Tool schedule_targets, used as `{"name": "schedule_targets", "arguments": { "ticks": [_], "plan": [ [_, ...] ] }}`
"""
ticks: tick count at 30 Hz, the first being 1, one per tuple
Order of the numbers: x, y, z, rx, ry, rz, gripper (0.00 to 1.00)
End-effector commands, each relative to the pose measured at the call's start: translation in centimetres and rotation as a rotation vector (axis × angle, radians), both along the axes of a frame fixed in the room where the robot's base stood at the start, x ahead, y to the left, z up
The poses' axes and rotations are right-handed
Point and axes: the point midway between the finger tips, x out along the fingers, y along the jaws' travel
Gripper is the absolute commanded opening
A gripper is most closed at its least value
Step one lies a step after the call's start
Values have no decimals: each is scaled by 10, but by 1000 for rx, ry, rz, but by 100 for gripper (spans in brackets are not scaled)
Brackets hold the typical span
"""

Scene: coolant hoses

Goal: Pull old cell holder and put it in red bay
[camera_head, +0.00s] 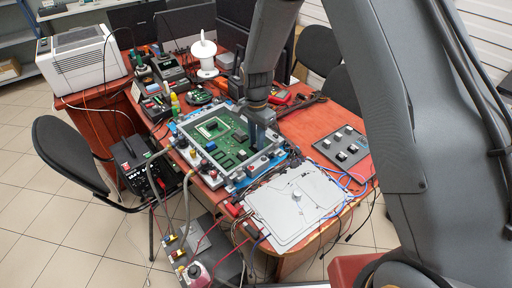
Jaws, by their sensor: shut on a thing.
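A green circuit board (226,136) sits in a silver frame on a blue base on the red-brown table. My gripper (262,141) reaches down from above onto the right part of the board. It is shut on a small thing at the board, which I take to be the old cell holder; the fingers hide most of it. A black chip (240,135) lies just left of the fingers. I cannot make out a red bay for certain.
A grey panel with several square buttons (343,146) lies to the right. A light-grey plate (296,205) with loose wires around it lies in front. A black chair (75,160) is at left.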

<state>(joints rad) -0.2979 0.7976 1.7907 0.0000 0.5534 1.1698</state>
Motion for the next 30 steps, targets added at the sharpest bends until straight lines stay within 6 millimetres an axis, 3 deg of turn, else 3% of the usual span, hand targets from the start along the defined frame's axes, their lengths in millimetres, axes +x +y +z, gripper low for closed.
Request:
{"name": "schedule_targets", "arguments": {
  "ticks": [30],
  "plan": [
    [0,0,38,1,-1,0,1]
  ]
}}
